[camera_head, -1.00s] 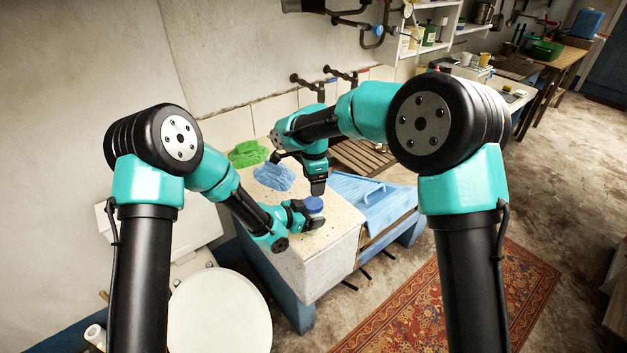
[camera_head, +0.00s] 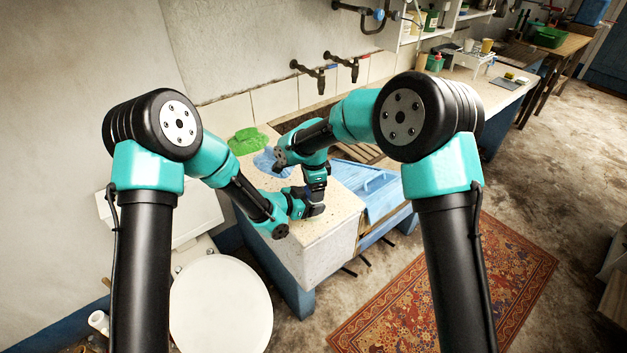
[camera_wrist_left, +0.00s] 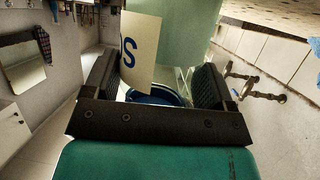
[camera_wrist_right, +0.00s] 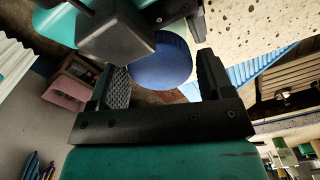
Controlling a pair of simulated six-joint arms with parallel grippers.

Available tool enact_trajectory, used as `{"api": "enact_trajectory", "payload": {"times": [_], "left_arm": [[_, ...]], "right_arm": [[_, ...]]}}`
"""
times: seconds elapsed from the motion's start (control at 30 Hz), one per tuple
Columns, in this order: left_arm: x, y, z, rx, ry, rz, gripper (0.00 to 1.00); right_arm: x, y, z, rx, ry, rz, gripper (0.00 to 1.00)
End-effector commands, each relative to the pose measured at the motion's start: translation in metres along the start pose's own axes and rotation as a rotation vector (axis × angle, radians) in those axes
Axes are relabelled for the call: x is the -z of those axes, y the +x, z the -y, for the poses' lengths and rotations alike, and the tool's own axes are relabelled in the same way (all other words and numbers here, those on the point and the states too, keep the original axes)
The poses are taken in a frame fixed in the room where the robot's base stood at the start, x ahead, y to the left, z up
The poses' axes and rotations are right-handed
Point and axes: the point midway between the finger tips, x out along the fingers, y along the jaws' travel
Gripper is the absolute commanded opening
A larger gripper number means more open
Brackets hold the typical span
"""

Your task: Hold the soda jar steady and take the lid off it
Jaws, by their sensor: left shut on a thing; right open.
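The soda jar (camera_wrist_left: 185,40) is clear greenish glass with a cream label (camera_wrist_left: 139,45) bearing blue letters. It stands on the speckled stone top and appears inverted in the left wrist view. Its blue lid (camera_wrist_left: 150,97) is on its top end. My left gripper (camera_head: 308,208) is shut on the jar from the left. My right gripper (camera_head: 316,198) is above the jar, pointing down, and hides the lid in the head view. In the right wrist view the blue lid (camera_wrist_right: 160,62) shows between its open fingers, with my left gripper close beside it.
A green cloth (camera_head: 247,141) and a blue cloth (camera_head: 270,162) lie on the stone top (camera_head: 318,254) behind the jar. A blue washboard-like panel (camera_head: 372,192) is to the right. Two taps (camera_head: 325,70) stick out from the wall behind.

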Motion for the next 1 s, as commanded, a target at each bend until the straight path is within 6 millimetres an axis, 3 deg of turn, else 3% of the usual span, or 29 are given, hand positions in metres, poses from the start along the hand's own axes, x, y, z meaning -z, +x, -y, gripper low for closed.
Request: {"api": "enact_trajectory", "payload": {"times": [0.27, 0.7, 1.0], "left_arm": [[-0.0003, 0.0000, 0.0000, 0.000, 0.000, 0.001, 0.12], [-0.0003, 0.0000, 0.0000, 0.000, 0.000, 0.001, 0.12], [-0.0003, 0.0000, 0.0000, 0.000, 0.000, 0.001, 0.12]], "right_arm": [[0.0002, 0.0019, -0.0001, 0.000, 0.000, 0.000, 0.74], [0.0002, 0.0018, -0.0002, -0.001, 0.000, 0.000, 0.34], [0.0002, 0.0017, -0.0002, -0.001, -0.128, -0.001, 0.34]]}}
